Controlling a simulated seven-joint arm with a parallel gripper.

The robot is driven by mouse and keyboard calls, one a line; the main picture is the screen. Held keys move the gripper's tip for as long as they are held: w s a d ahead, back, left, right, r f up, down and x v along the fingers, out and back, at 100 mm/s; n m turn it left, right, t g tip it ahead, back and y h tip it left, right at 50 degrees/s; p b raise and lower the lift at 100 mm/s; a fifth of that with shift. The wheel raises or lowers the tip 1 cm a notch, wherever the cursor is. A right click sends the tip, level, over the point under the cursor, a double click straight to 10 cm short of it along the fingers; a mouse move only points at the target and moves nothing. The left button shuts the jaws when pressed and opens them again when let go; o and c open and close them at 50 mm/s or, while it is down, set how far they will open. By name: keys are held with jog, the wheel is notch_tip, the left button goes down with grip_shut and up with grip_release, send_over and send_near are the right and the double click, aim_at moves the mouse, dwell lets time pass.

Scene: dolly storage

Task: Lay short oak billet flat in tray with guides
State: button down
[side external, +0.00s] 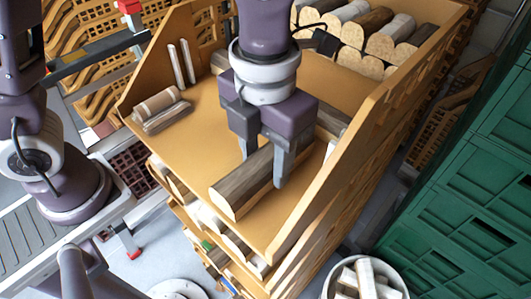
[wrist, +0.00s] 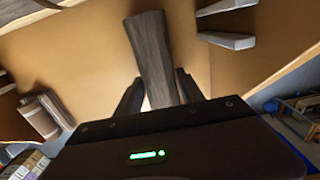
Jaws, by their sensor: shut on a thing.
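A split billet (side external: 240,186) with grey-brown bark and a pale cut end lies lengthwise, roughly level, between the fingers of my gripper (side external: 263,170). My gripper is shut on it from above, one finger on each side. In the wrist view the billet (wrist: 153,55) extends beyond the fingers of my gripper (wrist: 158,92). The tan wooden tray (side external: 215,135) is beneath it; I cannot tell whether the billet touches its floor. Two pale bars, possibly guides, stand by the tray's left wall: a left bar (side external: 174,65) and a right bar (side external: 187,61).
Small split logs (side external: 160,108) lie at the tray's left edge. A stack of split logs (side external: 375,35) fills the back. A high tan side wall (side external: 365,125) runs along the right. A white bucket of wood (side external: 367,280) and green crates (side external: 470,190) stand outside. The tray's middle-left floor is clear.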

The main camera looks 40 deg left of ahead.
jog(key=shift+f, duration=0.5)
jog(key=c, duration=0.7)
grip_release()
jog(key=shift+o, duration=0.2)
jog(key=shift+r, duration=1.5)
notch_tip(320, 180, up, 7)
jog(key=shift+r, duration=0.1)
